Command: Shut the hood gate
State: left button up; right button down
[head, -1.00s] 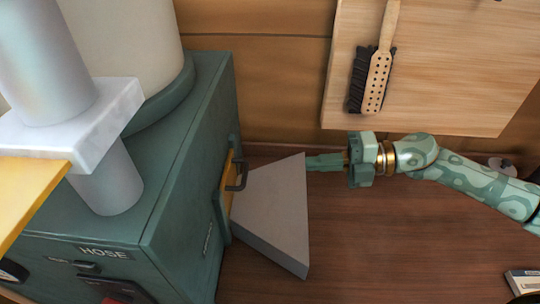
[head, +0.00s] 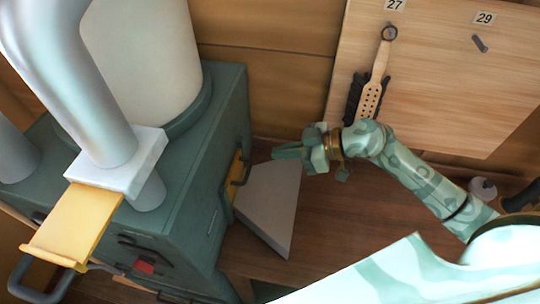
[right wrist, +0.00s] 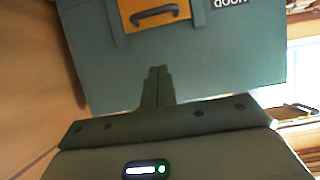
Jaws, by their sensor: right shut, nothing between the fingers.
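A yellow plate (head: 237,176) with a dark handle (head: 243,170) sits on the right side of the green cabinet (head: 205,150). In the right wrist view the plate (right wrist: 150,24) lies between green rails, its handle (right wrist: 160,15) across it. A label (right wrist: 230,3) beside it reads HOOD upside down, so I take it as the hood gate. How far it stands out is unclear. My right gripper (head: 275,153) is shut and empty, a short way right of the handle; its fingers (right wrist: 156,85) point at the cabinet. My left gripper is out of view.
A grey wedge-shaped block (head: 268,200) stands against the cabinet just below my right gripper. A second yellow plate (head: 75,225) sticks out under the white duct flange (head: 118,165) at left. A wooden board (head: 440,70) with a brush (head: 371,85) hangs behind.

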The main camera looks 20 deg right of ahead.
jog(key=w+a+f+b, duration=0.2)
jog(key=w+a+f, duration=0.2)
jog(key=a+f, duration=0.2)
jog(key=shift+f, duration=0.85)
jog(key=shift+f, duration=0.1)
notch_tip(320, 180, down, 4)
jog(key=shift+r+b, duration=0.1)
jog(key=shift+b, duration=0.4)
jog(key=shift+f, duration=0.3)
